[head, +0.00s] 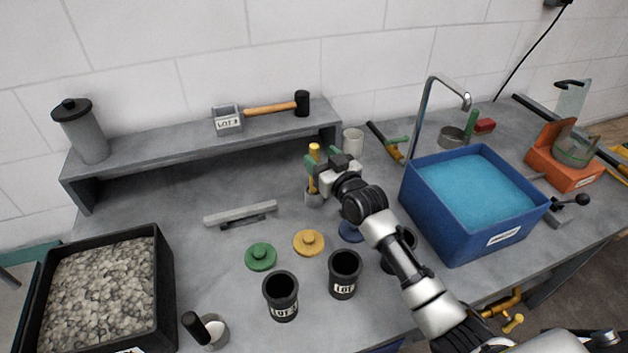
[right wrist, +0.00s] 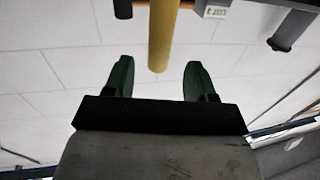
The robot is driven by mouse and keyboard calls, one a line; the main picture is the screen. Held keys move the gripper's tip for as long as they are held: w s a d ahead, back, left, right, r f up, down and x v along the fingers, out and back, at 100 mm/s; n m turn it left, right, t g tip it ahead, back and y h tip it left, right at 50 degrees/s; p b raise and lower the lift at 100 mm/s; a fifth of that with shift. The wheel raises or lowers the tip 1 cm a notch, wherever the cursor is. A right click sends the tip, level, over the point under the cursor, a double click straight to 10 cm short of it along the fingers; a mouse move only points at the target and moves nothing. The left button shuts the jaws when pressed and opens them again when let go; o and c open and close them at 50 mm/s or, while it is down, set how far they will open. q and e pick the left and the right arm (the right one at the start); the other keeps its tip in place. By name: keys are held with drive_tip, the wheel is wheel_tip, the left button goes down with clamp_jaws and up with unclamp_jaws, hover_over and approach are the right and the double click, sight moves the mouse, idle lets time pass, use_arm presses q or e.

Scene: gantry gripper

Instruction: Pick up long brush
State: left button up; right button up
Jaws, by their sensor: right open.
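In the right wrist view the yellow handle (right wrist: 162,38) appears between the two green fingers (right wrist: 159,78), and I see no contact. My left gripper is not in view.
A white cup (head: 353,142) stands behind the gripper. A blue bin (head: 440,232) of blue liquid and a faucet are to the right. Black cups (head: 281,297), green and yellow lids (head: 309,243), and a grey bar (head: 240,214) lie in front. A shelf (head: 180,150) holds a mallet.

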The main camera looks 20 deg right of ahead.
sight(317, 155)
drive_tip(key=b+x, duration=0.2)
drive_tip(key=x, duration=0.1)
drive_tip(key=b+x, duration=0.2)
drive_tip(key=shift+w+f, duration=0.1)
drive_tip(key=shift+f, duration=0.2)
drive_tip(key=shift+w, duration=0.3)
drive_tip(key=shift+s+r, duration=0.15)
drive_tip(key=c, duration=0.3)
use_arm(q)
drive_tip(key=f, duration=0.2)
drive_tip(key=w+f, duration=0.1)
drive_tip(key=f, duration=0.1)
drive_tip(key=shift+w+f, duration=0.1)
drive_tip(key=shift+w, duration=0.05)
use_arm(e)
drive_tip(key=c, duration=0.7)
